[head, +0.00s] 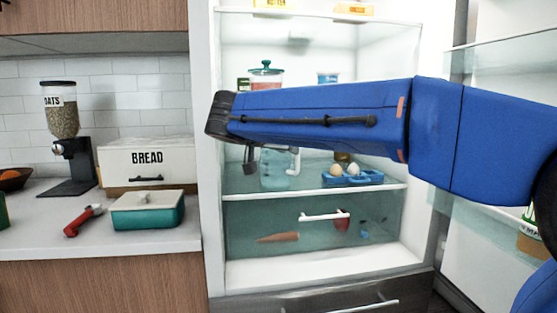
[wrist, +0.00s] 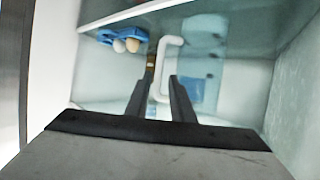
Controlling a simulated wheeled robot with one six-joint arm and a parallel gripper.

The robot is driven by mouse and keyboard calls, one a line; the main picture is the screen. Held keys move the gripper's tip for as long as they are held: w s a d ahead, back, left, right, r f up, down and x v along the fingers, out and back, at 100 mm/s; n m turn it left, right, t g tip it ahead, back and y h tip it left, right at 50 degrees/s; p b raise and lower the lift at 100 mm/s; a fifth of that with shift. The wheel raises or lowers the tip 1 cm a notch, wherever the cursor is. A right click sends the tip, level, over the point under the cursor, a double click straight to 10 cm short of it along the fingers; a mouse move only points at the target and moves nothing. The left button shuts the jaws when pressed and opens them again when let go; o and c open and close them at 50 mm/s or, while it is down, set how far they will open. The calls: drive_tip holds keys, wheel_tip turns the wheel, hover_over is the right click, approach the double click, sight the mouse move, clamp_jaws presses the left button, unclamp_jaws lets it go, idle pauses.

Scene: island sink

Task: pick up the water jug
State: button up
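The water jug (head: 274,172) is clear blue with a white handle and stands on the fridge's middle shelf, its top hidden behind my arm. In the wrist view the jug (wrist: 205,65) is at upper right, with its white handle (wrist: 164,62) reaching down between my finger tips. My gripper (head: 250,160) hangs at the jug's left in the head view. In the wrist view my gripper (wrist: 159,98) has its two dark fingers apart, one on each side of the handle, with a gap showing. Whether a finger touches the handle is unclear.
A blue egg tray (head: 350,178) with eggs sits right of the jug on the same shelf. A clear drawer (head: 325,216) is below. The green-lidded jar (head: 266,78) stands on the shelf above. The fridge door (head: 490,230) is open at right.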

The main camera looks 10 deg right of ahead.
drive_tip(key=x, duration=1.2)
drive_tip(key=shift+d+f, duration=0.1)
drive_tip(key=shift+f, duration=0.05)
clamp_jaws()
idle(1.2)
